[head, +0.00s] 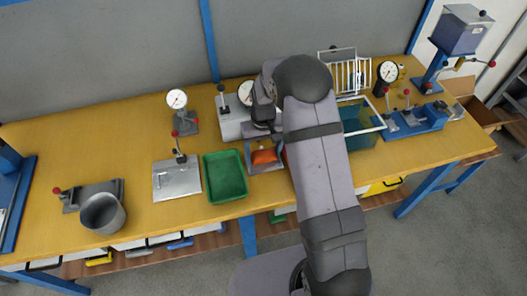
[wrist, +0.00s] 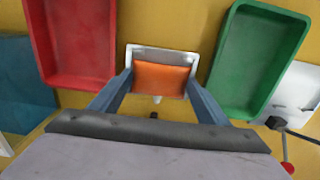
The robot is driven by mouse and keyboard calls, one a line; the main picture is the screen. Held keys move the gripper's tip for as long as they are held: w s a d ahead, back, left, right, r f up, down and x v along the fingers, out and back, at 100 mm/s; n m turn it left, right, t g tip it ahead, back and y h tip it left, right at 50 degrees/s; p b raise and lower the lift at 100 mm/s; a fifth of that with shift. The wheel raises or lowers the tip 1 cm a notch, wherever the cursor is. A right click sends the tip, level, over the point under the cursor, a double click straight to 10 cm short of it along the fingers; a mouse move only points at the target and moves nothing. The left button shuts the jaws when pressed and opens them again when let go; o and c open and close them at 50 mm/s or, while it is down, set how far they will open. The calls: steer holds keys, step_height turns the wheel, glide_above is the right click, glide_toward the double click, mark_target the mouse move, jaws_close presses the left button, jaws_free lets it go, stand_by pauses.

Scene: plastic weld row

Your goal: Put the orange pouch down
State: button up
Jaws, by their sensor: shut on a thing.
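The orange pouch (head: 264,157) is between the fingers of my gripper (head: 264,150), over the front part of the bench. In the wrist view the pouch (wrist: 162,78) spans the gap between the two fingers of my gripper (wrist: 160,72), which is shut on it. A pale metal tray or plate (wrist: 160,51) shows around the pouch; I cannot tell whether the pouch touches it. My arm hides part of the bench to the right of the pouch in the head view.
A green tray (head: 206,180) lies just left of the pouch. A red tray (wrist: 75,45) lies on its other side in the wrist view. A metal plate with a red-knobbed lever (head: 178,183), dial gauges and a grey pot (head: 103,215) stand further left. A blue fixture (head: 415,122) stands right.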

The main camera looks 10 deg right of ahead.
steer(key=shift+s+f, duration=0.2)
steer(key=shift+f, duration=0.1)
